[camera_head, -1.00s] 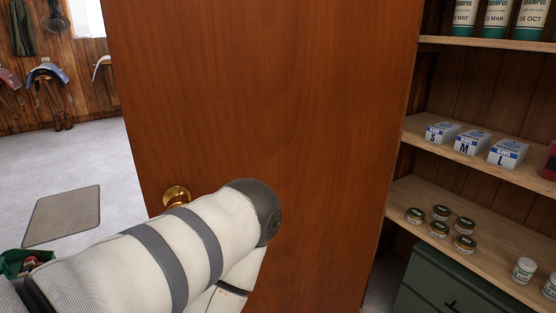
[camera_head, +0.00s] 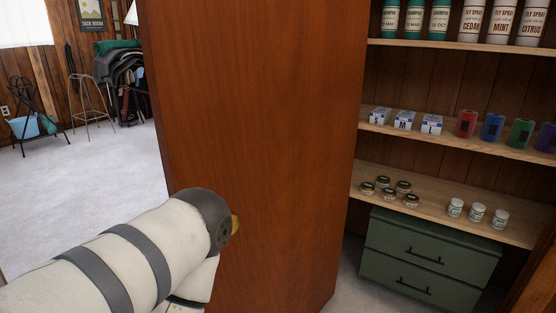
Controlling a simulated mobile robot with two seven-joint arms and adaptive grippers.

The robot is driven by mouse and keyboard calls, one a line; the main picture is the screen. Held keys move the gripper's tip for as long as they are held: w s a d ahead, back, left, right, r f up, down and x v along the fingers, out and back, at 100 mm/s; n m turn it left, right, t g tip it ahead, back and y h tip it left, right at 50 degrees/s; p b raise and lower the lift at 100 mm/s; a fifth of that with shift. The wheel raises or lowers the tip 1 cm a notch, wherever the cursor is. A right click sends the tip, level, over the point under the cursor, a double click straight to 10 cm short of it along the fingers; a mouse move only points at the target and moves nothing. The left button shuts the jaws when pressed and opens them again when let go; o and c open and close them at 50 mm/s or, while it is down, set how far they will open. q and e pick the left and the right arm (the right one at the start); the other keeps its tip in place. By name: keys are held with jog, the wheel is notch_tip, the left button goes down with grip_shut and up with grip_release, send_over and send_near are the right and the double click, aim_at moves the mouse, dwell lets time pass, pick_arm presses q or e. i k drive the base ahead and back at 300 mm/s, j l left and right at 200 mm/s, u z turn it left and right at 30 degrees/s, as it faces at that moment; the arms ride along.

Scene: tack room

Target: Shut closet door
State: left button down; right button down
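The closet door (camera_head: 262,130) is a tall reddish-brown wooden panel standing open in the middle of the view. The closet interior shows to its right. A small bit of the brass knob (camera_head: 235,226) shows past the end of my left arm, which comes in from the lower left in front of the door. The arm hides most of the knob. My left gripper is hidden behind or below the arm, so its fingers do not show. My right gripper is out of view.
Closet shelves (camera_head: 455,198) hold bottles, small boxes, jars and coloured items. A green drawer cabinet (camera_head: 425,262) stands on the closet floor. At left, the pale floor (camera_head: 75,190) is open, with a stool (camera_head: 92,100) and a folding stand (camera_head: 35,115) by the wall.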

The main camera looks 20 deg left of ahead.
aim_at(255, 104)
jog(key=j+z, duration=0.1)
jog(key=j, duration=0.25)
jog(key=k+j+z, duration=0.15)
jog(key=j, duration=0.2)
jog(key=k+j+z, duration=0.1)
jog(key=j, duration=0.3)
jog(key=k+j+z, duration=0.1)
jog(key=j, duration=0.2)
jog(key=j+z, duration=0.45)
jog(key=j, duration=1.05)
jog(key=i+j+z, duration=0.15)
jog(key=j, duration=0.2)
jog(key=i+j+z, duration=0.15)
jog(key=j, duration=0.2)
jog(key=i+j+z, duration=0.15)
jog(key=j, duration=0.25)
jog(key=k+l, duration=0.05)
